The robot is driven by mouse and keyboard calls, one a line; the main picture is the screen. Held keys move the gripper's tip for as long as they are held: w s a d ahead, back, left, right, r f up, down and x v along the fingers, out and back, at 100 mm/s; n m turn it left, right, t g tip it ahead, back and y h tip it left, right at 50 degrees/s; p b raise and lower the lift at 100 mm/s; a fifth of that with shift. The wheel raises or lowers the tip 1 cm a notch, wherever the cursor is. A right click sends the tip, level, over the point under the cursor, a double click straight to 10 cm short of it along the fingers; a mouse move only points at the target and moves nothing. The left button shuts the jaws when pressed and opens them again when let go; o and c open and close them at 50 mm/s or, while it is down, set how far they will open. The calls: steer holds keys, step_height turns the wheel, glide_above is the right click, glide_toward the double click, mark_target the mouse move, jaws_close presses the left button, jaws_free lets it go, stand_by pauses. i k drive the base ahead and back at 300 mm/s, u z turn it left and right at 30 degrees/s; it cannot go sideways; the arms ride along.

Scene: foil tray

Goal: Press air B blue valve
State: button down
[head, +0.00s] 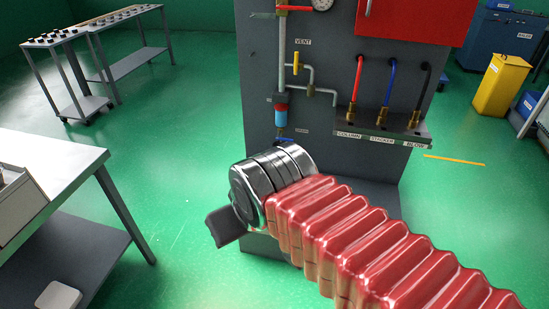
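A grey panel stands upright in front of me, with pipes and fittings on its face. A light blue cylinder (281,118) sits on the vertical pipe at its left. Just below, a small dark blue part (285,140) shows at the top edge of my silver wrist, which hides what lies lower. I cannot read a label naming air B. My gripper (226,228) shows as one dark grey finger at the lower left of the wrist, in front of the panel's lower left. Its other finger is hidden, and nothing is seen held.
A yellow lever (296,63) is above the blue cylinder. Red, blue (388,82) and black hoses stand on a shelf marked COLUMN, STACKER and BLOW. A red box (415,18) is above them. A table (62,165) is at the left; the green floor between is clear.

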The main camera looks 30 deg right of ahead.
mark_target(278, 138)
steer(key=u, duration=0.2)
steer(key=k, duration=0.5)
steer(key=u, duration=0.5)
steer(key=i, duration=1.75)
steer(key=z, duration=0.85)
steer(key=i, duration=0.45)
steer(key=z, duration=0.4)
